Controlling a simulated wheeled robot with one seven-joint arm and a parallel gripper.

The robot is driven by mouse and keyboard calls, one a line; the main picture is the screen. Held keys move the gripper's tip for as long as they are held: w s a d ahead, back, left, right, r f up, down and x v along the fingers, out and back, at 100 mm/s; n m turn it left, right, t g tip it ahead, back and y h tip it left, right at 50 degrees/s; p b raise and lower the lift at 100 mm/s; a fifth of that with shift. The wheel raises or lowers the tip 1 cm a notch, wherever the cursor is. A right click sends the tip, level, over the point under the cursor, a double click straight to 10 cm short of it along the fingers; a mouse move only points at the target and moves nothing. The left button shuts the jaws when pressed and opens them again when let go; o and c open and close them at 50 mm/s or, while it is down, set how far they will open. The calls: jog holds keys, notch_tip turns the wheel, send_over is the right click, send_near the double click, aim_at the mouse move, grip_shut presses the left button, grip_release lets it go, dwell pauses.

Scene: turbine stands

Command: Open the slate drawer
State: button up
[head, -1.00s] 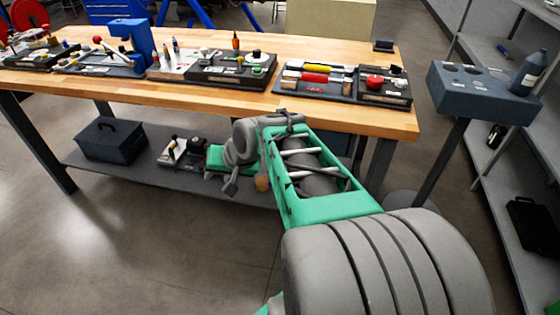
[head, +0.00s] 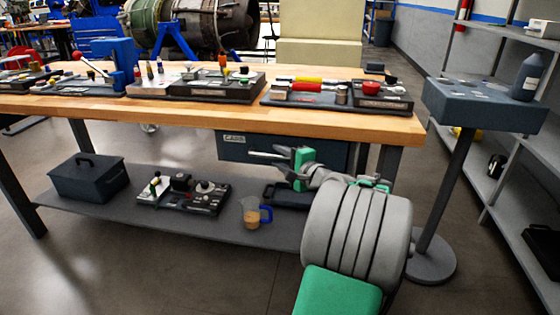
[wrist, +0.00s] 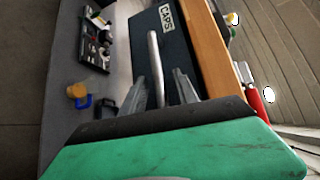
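The slate drawer (head: 236,148) hangs under the right part of the bench top, its front marked CAPS. It looks shut. The drawer front also shows in the wrist view (wrist: 158,42), turned on its side. A pale bar handle (wrist: 154,58) stands out in front of it. My gripper (head: 278,158) is at the drawer front, partly covering its right part. In the wrist view my gripper's fingers (wrist: 160,88) are apart, with the handle's near end between them. I see no clear contact with the handle.
The bench top (head: 180,112) carries several tool trays above. The lower shelf (head: 100,210) holds a dark toolbox (head: 88,180), a parts tray (head: 205,200) and a blue-handled jug (head: 250,213). A pedestal stand (head: 475,105) is at the right.

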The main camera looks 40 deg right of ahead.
jog(key=shift+w, duration=0.1)
grip_shut()
dwell(0.3)
dwell(1.1)
